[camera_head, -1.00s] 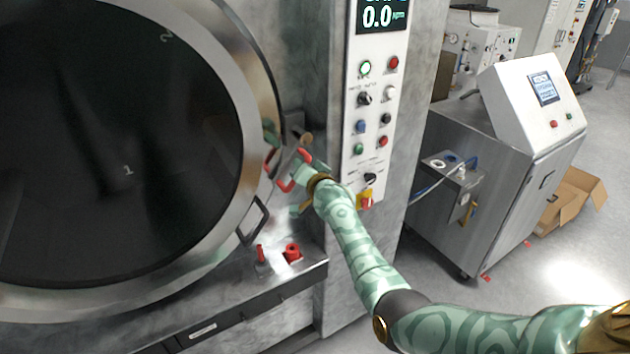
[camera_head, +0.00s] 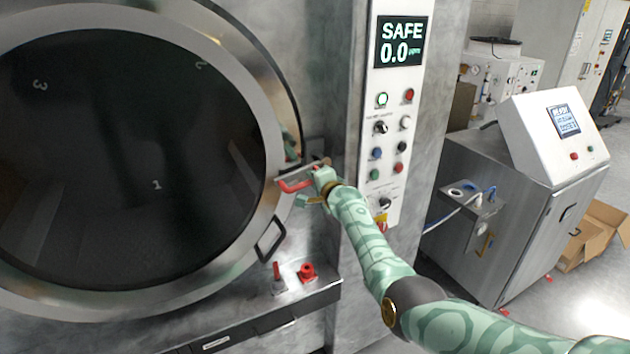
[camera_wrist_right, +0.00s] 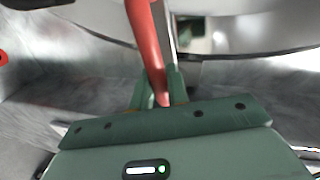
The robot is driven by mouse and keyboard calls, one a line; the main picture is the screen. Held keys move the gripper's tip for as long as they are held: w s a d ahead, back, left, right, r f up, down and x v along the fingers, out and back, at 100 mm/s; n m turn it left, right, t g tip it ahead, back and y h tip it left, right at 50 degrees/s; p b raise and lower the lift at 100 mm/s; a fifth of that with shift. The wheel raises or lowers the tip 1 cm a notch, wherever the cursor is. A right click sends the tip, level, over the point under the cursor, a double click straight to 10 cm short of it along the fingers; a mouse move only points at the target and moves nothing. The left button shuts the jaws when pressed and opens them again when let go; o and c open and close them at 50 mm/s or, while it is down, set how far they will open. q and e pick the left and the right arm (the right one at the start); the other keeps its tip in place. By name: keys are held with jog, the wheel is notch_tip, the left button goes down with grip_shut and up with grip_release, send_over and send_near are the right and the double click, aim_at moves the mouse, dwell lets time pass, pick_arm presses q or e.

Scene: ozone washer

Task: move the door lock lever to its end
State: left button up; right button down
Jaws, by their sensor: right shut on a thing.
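The door lock lever (camera_head: 294,186) has a red grip and a metal bar, and lies almost level at the right edge of the round door (camera_head: 262,110) in the head view. My right gripper (camera_head: 316,184) is at the lever's right part, shut on it. In the right wrist view the red lever (camera_wrist_right: 143,40) runs down between the green fingers (camera_wrist_right: 156,92) of this gripper. The fingers hide part of the grip. My left gripper is not in view.
A control panel (camera_head: 392,150) with knobs, buttons and a "SAFE 0.0" display is right of the lever. A ledge (camera_head: 293,293) below carries a red switch (camera_head: 277,270) and a red button (camera_head: 306,272). A black door handle (camera_head: 270,238) is below the lever.

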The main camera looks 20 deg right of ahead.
jog(key=shift+r, duration=0.1)
dwell(0.4)
jog(key=c, duration=1.4)
grip_release()
jog(key=shift+c, duration=0.2)
jog(key=shift+s+r+p, duration=0.1)
jog(key=shift+s+p, duration=0.25)
jog(key=shift+p, duration=0.15)
jog(key=s+r+p, duration=0.2)
jog(key=s+p, duration=0.2)
jog(key=s, duration=1.1)
jog(key=shift+d+r, duration=0.4)
jog(key=shift+s, duration=0.1)
